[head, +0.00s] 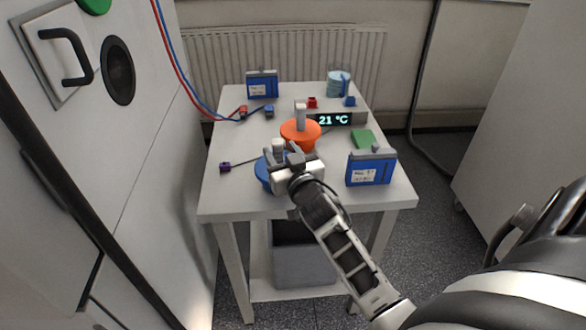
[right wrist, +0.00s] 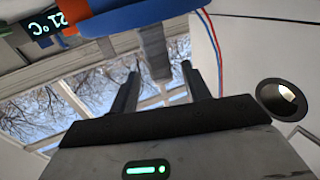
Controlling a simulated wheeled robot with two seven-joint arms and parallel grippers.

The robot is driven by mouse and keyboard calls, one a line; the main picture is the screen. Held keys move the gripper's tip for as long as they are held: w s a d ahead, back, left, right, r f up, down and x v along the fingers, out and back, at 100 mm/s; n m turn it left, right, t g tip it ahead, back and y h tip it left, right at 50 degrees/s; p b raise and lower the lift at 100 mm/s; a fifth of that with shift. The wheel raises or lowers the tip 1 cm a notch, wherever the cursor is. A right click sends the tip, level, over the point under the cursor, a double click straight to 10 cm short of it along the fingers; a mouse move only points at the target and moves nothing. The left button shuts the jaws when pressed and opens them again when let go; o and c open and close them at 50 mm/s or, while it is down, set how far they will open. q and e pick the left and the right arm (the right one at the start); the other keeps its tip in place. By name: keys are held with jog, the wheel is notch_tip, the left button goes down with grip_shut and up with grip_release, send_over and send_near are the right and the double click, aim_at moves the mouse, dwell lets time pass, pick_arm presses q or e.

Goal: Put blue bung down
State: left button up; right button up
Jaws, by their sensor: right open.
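The blue bung (head: 262,172) is at the front left of the white table, with its grey stem (head: 278,147) upright; my right gripper partly hides it. It appears to sit on the table, though its underside is hidden. My right gripper (head: 283,155) is open at the bung. In the right wrist view the blue bung (right wrist: 140,14) is at the top, and its grey stem (right wrist: 153,50) hangs between the two spread fingers, with gaps beside it. My left gripper is out of view.
An orange bung (head: 300,133) with a grey stem stands just behind. A blue battery (head: 370,170) is at right, another (head: 262,84) at the back. A green block (head: 362,139), a 21 °C display (head: 335,119) and cables are also on the table (head: 232,200). The front left corner is clear.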

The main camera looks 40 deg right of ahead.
jog(key=v, duration=0.9)
jog(key=s+a+f+n+g+y, duration=0.5)
jog(key=s+a+f+g+y, duration=0.2)
jog(key=s+a+f, duration=0.8)
jog(key=shift+a+f, duration=0.85)
jog(key=shift+a, duration=0.05)
jog(key=shift+c, duration=0.2)
